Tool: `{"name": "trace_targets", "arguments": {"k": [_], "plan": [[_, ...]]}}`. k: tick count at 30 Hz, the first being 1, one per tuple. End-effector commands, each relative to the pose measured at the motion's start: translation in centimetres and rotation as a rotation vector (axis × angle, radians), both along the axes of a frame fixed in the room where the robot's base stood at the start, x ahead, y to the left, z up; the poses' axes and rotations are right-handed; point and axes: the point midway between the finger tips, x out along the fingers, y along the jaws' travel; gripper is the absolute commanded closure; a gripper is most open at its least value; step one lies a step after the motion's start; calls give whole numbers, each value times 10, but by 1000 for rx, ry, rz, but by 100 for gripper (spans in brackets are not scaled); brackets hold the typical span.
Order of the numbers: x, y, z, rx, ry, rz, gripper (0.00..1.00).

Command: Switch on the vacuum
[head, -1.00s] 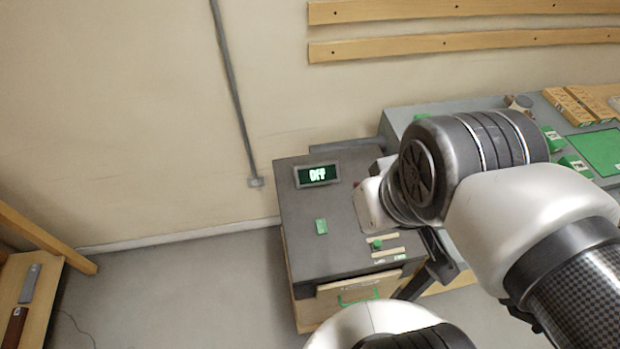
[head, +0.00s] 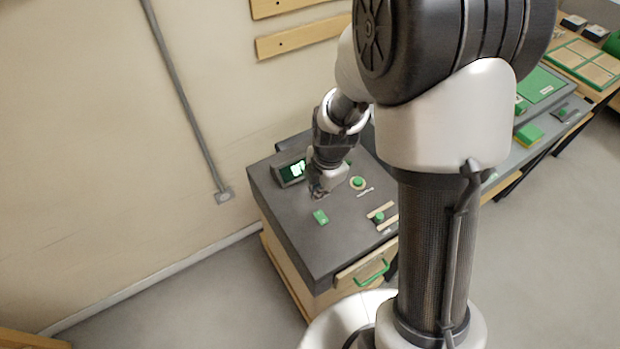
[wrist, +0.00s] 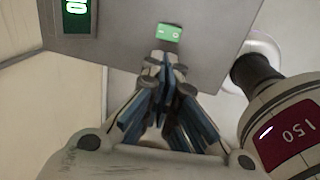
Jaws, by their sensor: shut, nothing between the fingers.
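A grey-topped cabinet (head: 300,240) carries a small display (head: 290,172) with lit green characters, partly hidden by my arm. In the wrist view the display (wrist: 77,17) is cut off at the top edge, and its full word cannot be read. A green rocker switch (head: 320,217) lies on the top in front of the display. In the wrist view the switch (wrist: 169,33) shows white marks. My gripper (head: 317,193) is shut and empty, between display and switch in the head view. In the wrist view its fingertips (wrist: 165,62) point toward the switch, just short of it; contact cannot be told.
A round green button (head: 358,183) and a green knob (head: 379,217) between pale strips sit right of the switch. A green handle (head: 373,272) is on the cabinet front. A longer bench (head: 500,155) stands right. Open floor lies left.

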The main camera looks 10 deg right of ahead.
Motion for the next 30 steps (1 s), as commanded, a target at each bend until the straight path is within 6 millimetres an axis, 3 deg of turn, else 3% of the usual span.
{"name": "trace_targets", "arguments": {"k": [5, 18, 24, 30], "plan": [[2, 1, -23, 0, 4, 3, 100], [14, 5, -113, -1, 4, 2, 100], [17, 6, -133, 0, 1, 2, 100], [18, 6, -137, 0, 0, 2, 100]]}}
